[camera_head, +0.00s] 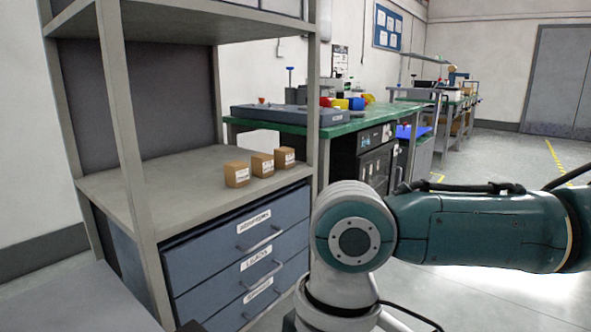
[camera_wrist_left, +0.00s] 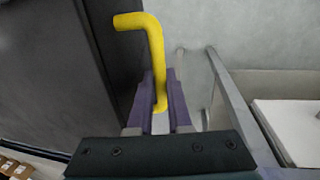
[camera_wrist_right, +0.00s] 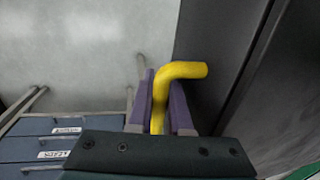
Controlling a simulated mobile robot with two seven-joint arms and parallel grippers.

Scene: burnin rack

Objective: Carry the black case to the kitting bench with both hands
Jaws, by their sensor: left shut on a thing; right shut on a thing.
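The black case shows in the left wrist view (camera_wrist_left: 50,70) as a large dark panel on the left, and in the right wrist view (camera_wrist_right: 215,40) on the right. My left gripper (camera_wrist_left: 160,103) is shut on a yellow handle (camera_wrist_left: 155,50) beside the case. My right gripper (camera_wrist_right: 161,103) is shut on another yellow handle (camera_wrist_right: 183,70) beside the case. In the head view neither gripper nor the case shows; a green and grey arm link of mine crosses the right side. Most of the case is out of view.
A grey shelf rack (camera_head: 140,195) with several small brown boxes (camera_head: 262,165) and blue labelled drawers (camera_head: 240,240) stands at the left. Green-topped benches (camera_head: 300,128) with tools and bins stand behind it. Open grey floor (camera_head: 500,165) lies at the right.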

